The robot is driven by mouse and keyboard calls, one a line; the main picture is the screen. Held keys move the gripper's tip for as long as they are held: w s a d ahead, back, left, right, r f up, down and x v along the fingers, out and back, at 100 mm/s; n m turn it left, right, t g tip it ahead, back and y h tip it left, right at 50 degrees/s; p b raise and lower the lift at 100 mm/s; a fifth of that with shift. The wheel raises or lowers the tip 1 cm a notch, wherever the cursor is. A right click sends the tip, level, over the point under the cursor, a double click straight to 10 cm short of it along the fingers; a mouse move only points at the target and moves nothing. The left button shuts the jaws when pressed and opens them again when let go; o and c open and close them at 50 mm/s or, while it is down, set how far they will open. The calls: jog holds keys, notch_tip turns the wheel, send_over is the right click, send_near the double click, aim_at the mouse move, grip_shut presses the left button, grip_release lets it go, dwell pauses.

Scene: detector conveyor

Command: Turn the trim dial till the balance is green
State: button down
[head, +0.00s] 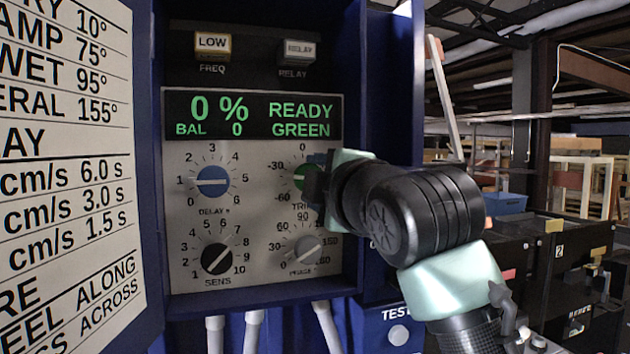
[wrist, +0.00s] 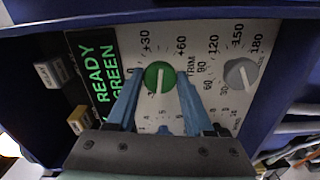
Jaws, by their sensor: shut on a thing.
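The trim dial is a green knob with a white pointer line; it shows in the wrist view (wrist: 159,77) and, partly hidden by my gripper, in the head view (head: 303,180). My gripper (head: 316,187) reaches in from the right at the panel. In the wrist view its two blue fingers (wrist: 158,90) stand on either side of the green knob, shut on it. The display (head: 252,116) reads 0 %, BAL 0, READY GREEN in green letters.
A blue DELAY dial (head: 212,181), a black SENS dial (head: 216,259) and a grey PHASE dial (head: 308,249) sit close by. FREQ (head: 213,46) and RELAY (head: 300,51) buttons are above. The open door (head: 70,170) with a printed chart stands at left.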

jog(key=shift+c, duration=1.5)
grip_release()
jog(key=shift+s, duration=0.1)
jog(key=b+v, duration=0.5)
jog(key=v, duration=0.7)
jog(key=shift+s, duration=0.4)
